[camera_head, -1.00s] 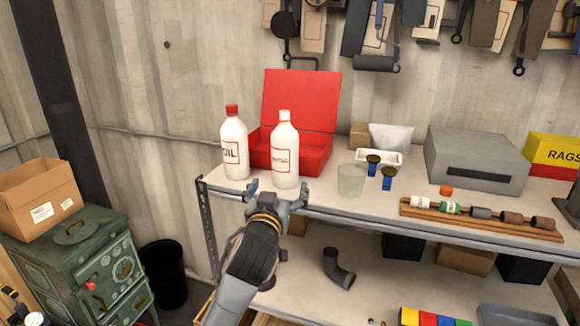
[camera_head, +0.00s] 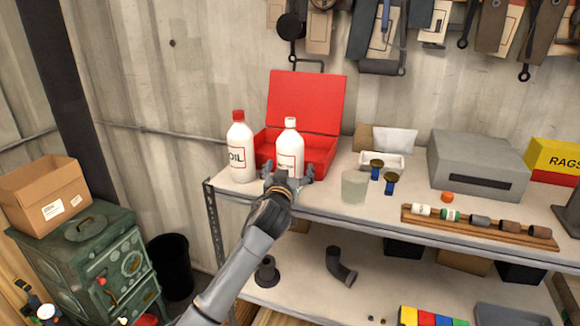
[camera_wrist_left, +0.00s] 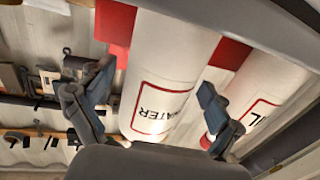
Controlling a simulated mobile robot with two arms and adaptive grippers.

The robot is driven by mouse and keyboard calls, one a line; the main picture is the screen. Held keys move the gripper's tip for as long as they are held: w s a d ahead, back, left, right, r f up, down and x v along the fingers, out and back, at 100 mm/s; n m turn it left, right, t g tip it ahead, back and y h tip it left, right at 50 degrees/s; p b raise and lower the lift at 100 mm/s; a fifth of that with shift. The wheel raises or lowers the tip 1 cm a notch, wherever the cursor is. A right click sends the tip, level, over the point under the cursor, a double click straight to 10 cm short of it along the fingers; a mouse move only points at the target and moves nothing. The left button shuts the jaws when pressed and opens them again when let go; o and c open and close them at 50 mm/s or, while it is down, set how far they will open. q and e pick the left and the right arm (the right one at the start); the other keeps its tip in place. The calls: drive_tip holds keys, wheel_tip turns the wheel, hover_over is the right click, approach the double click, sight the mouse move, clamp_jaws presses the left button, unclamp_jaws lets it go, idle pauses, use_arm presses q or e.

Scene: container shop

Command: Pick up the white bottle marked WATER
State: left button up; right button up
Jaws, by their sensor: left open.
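The white bottle marked WATER (camera_head: 290,148) stands upright on the shelf top in front of the open red case, with a white cap. In the left wrist view its label reads WATER (camera_wrist_left: 160,104). My left gripper (camera_head: 289,176) is open at the bottle's lower front. In the left wrist view the open fingers (camera_wrist_left: 150,90) lie on either side of the bottle, apart from each other. The bottle's lower part is hidden behind the gripper in the head view. My right gripper is not in view.
A white bottle marked OIL with a red cap (camera_head: 239,150) stands close to the left. The red case (camera_head: 325,150) is behind. A clear glass (camera_head: 354,187) stands to the right, near the shelf's front edge (camera_head: 385,219).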

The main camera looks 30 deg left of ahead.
use_arm(q)
drive_tip(key=shift+w, duration=0.25)
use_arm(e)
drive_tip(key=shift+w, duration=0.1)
use_arm(q)
drive_tip(key=shift+c, duration=0.6)
drive_tip(key=c, duration=1.1)
drive_tip(key=shift+c, duration=0.9)
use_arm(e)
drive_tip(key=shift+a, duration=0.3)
use_arm(q)
drive_tip(key=shift+r, duration=0.2)
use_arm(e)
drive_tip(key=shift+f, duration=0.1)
